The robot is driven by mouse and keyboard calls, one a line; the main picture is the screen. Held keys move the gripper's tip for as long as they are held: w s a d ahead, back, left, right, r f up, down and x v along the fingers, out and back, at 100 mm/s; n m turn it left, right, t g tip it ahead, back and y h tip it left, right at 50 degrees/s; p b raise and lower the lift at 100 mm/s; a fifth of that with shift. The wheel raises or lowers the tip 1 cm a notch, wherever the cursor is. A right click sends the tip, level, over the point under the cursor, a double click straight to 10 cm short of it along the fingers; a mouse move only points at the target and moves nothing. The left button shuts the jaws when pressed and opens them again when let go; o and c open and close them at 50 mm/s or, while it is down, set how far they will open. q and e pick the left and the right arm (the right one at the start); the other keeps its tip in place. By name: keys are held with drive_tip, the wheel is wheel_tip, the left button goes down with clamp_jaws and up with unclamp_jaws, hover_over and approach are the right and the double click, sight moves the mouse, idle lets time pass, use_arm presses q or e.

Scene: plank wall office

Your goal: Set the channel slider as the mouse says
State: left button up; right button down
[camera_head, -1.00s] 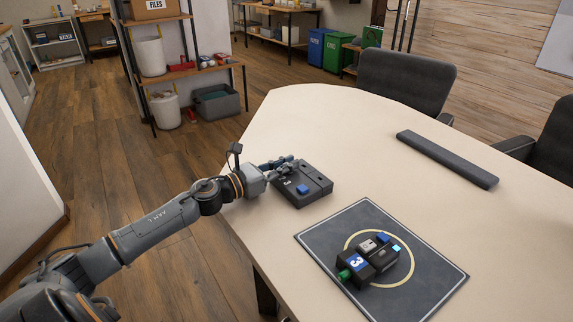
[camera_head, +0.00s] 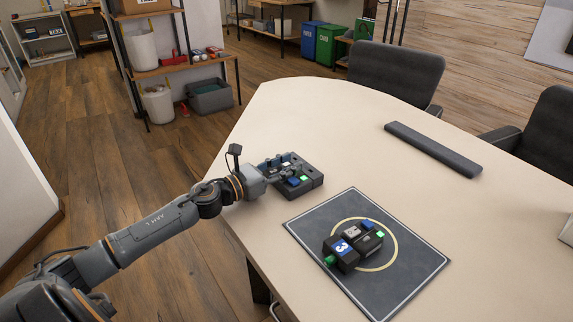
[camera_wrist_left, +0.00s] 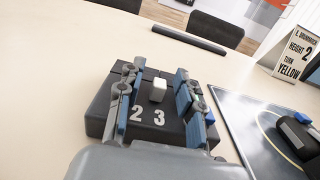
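A dark box (camera_head: 312,183) lies on the table, with a blue button and a green patch on its near side. In the left wrist view its top (camera_wrist_left: 99,113) bears the digits 2 and 3 and a white slider knob (camera_wrist_left: 158,91). My left gripper (camera_head: 285,171) is over the box. In the left wrist view its blue-padded fingers (camera_wrist_left: 155,102) are apart, on either side of the knob, with gaps. Part of the box is hidden by the fingers. A dark block device (camera_head: 355,246) with a blue 3 label lies on a mat. I cannot make out a mouse.
The dark mat (camera_head: 400,290) with a yellow ring lies right of the box. A long dark bar (camera_head: 432,149) lies farther back. A card (camera_wrist_left: 299,48) reading "HEIGHT 2" and "TURN YELLOW" stands on the table. Chairs (camera_head: 395,78) stand behind. The middle of the table (camera_head: 330,125) is clear.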

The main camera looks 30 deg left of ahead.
use_arm(q)
drive_tip(key=shift+s+a+f, duration=0.1)
drive_tip(key=shift+s+a, duration=0.05)
drive_tip(key=shift+s, duration=0.3)
drive_tip(key=v, duration=1.1)
drive_tip(key=shift+a, duration=0.1)
drive_tip(key=shift+c, duration=0.4)
